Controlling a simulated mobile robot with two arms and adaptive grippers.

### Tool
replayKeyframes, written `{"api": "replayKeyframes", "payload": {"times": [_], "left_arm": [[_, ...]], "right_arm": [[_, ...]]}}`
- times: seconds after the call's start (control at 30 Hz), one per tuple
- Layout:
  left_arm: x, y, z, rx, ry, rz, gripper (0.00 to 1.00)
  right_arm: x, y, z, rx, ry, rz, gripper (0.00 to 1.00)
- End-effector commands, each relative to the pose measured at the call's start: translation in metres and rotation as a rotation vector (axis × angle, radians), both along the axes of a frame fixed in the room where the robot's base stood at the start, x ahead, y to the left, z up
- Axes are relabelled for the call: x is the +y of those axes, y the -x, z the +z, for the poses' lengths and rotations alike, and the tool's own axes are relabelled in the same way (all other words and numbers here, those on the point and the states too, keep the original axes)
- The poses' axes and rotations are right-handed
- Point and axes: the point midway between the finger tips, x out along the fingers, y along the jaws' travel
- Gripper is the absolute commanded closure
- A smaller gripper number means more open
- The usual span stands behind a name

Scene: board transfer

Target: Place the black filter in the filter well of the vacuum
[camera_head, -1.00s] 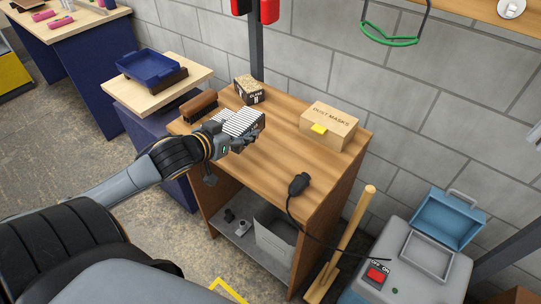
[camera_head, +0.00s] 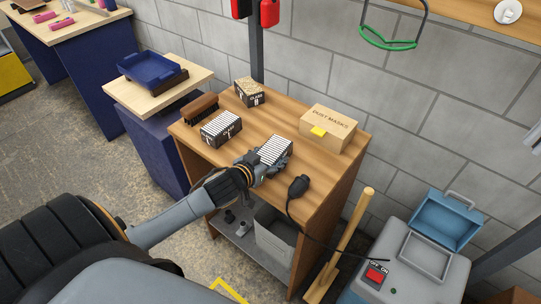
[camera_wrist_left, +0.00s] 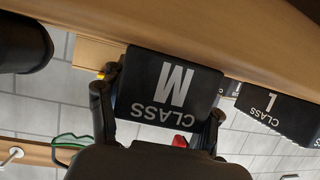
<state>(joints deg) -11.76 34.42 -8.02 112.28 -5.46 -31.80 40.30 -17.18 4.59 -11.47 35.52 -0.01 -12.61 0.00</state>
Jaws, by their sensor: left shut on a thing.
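My left gripper (camera_head: 264,166) is shut on a black box-shaped filter (camera_head: 276,150) with a white pleated top. In the left wrist view this filter (camera_wrist_left: 172,88) reads "CLASS M", upside down, between my two fingers. It is over the middle of the wooden workbench; I cannot tell whether it touches the top. A similar filter marked "L" (camera_head: 221,131) stands to its left, and a filter marked "CLASS H" (camera_head: 249,93) with a tan top stands behind. The grey vacuum (camera_head: 409,263) is at the lower right with its blue lid (camera_head: 448,219) open. My right gripper is not in view.
A dust masks box (camera_head: 329,126) stands at the workbench's (camera_head: 318,172) back right, and a brown brush (camera_head: 200,108) at its left. A black plug (camera_head: 299,185) with a cord lies near the right edge. A wooden handle (camera_head: 341,245) leans between workbench and vacuum.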

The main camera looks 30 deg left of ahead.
Motion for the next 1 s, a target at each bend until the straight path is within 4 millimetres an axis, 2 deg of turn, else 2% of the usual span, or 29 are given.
{"api": "replayKeyframes", "payload": {"times": [0.07, 0.1, 0.2, 0.53, 0.7, 1.0], "left_arm": [[0.0, 0.0, -0.001, 0.001, 0.0, 0.0, 0.72], [0.0, 0.001, -0.001, 0.003, 0.0, 0.001, 0.28], [0.0, 0.001, -0.001, 0.003, 0.0, 0.001, 0.12], [0.0, 0.0, -0.001, 0.002, 0.0, 0.001, 0.12], [0.0, 0.0, -0.009, 0.001, -0.002, -0.001, 0.12], [0.004, 0.057, 0.018, 0.005, 0.001, -0.001, 0.12]], "right_arm": [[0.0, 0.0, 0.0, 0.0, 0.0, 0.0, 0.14], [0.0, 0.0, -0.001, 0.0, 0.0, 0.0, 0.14], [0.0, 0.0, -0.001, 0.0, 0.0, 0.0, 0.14], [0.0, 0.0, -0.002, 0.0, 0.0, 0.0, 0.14], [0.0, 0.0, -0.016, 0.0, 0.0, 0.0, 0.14], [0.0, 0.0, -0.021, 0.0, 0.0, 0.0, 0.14]]}}
